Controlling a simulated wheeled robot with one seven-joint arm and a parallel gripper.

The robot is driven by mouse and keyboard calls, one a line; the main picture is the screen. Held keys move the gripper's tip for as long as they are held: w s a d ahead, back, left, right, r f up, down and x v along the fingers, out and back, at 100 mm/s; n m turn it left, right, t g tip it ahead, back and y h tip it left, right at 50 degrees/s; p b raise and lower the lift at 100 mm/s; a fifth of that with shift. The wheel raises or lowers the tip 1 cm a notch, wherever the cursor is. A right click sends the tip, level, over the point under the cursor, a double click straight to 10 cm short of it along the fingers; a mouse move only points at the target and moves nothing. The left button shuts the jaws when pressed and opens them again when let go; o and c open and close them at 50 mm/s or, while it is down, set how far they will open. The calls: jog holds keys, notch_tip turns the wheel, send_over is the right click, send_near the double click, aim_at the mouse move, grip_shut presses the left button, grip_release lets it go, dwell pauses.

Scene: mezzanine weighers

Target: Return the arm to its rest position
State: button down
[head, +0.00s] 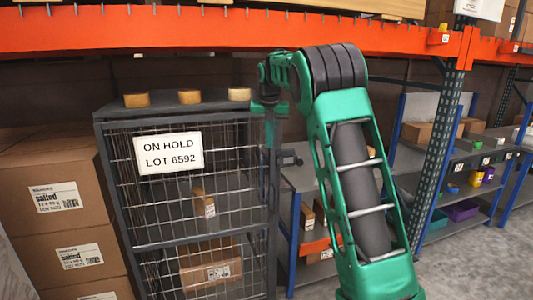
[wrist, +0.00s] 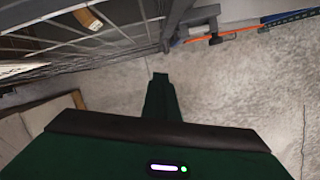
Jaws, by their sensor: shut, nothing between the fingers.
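My green arm (head: 365,200) rises from the lower right of the head view to a dark ribbed elbow. It then bends left and down in front of the right edge of the wire cage. Nothing touches the fingertips in that view.
The wire cage (head: 106,165) bears a sign (head: 168,153) reading "ON HOLD LOT 6592"; three small tan blocks sit on top. Boxes (head: 62,197) are stacked to its left. An orange beam (head: 200,32) crosses above. Shelves (head: 470,160) stand at right; grey floor (head: 490,262) is clear.

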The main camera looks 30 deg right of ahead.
jog(key=s+f+m+g+y, duration=0.1)
jog(key=s+m, duration=1.7)
jog(key=s, duration=0.7)
jog(key=s+a+f+m, duration=0.2)
jog(key=s+f+m, duration=0.2)
jog(key=s, duration=0.5)
jog(key=s+a+f+m+g, duration=0.1)
jog(key=s+f+m, duration=0.3)
jog(key=s+m, duration=0.4)
jog(key=s+a+f+m, duration=0.3)
jog(key=s+m, duration=0.3)
jog(key=s, duration=0.3)
jog(key=shift+s+f+y, duration=0.3)
jog(key=shift+s+f, duration=0.1)
jog(key=shift+f, duration=0.05)
jog(key=shift+a, duration=0.1)
jog(key=shift+w+f+g, duration=0.25)
jog(key=shift+w+g, duration=0.05)
jog(key=shift+w, duration=0.35)
